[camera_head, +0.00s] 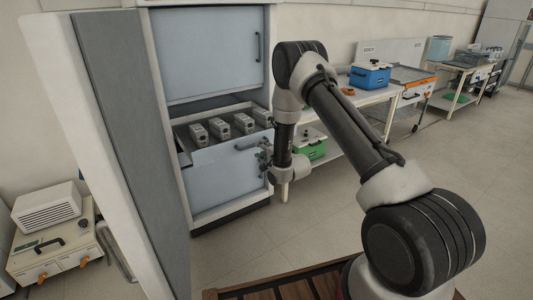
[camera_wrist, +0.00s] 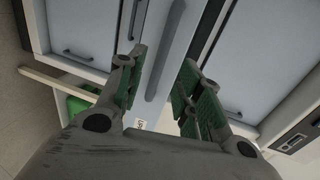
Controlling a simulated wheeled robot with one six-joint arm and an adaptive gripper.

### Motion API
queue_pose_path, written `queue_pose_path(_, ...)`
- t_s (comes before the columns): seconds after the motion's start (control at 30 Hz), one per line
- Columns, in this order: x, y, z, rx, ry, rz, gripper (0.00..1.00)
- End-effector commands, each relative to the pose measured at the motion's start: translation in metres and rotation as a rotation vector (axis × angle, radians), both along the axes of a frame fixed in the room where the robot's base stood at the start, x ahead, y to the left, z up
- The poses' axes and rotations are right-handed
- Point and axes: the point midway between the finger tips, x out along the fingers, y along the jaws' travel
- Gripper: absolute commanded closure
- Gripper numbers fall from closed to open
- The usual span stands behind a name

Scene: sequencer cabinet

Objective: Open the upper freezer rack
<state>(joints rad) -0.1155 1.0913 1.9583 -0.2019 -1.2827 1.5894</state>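In the head view the tall cabinet (camera_head: 268,100) has its upper door (camera_head: 210,55) shut, with a dark handle on the right. Below it a rack drawer (camera_head: 215,160) stands pulled out, with several grey boxes (camera_head: 221,127) in a row inside. Its dark handle (camera_head: 246,146) is on the front near the right end. My gripper (camera_head: 264,158) is beside the right end of the drawer front. In the wrist view the green-padded fingers of my gripper (camera_wrist: 158,92) are spread apart. A long grey bar (camera_wrist: 166,50) shows between and beyond them; I cannot tell contact.
A bench (camera_head: 365,98) with a blue box (camera_head: 370,76) stands right of the cabinet, and a green box (camera_head: 310,146) is on its lower shelf. A beige device (camera_head: 55,245) is at lower left. The floor right of the cabinet is clear.

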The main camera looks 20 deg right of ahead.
Motion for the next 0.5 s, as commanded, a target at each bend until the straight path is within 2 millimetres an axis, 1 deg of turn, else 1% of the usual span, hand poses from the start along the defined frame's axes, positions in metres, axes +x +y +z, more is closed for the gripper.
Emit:
queue_pose_path(0.03, -0.01, -0.003, 0.003, 0.001, 0.001, 0.0, 0.65)
queue_pose_path(0.1, -0.023, -0.007, 0.005, 0.001, 0.001, 0.0, 0.65)
queue_pose_path(0.2, -0.036, -0.012, 0.008, 0.001, 0.0, 0.001, 0.65)
queue_pose_path(0.33, -0.045, -0.015, 0.01, 0.0, -0.001, 0.001, 0.65)
queue_pose_path(0.5, -0.048, -0.015, 0.01, 0.0, -0.001, 0.001, 0.65)
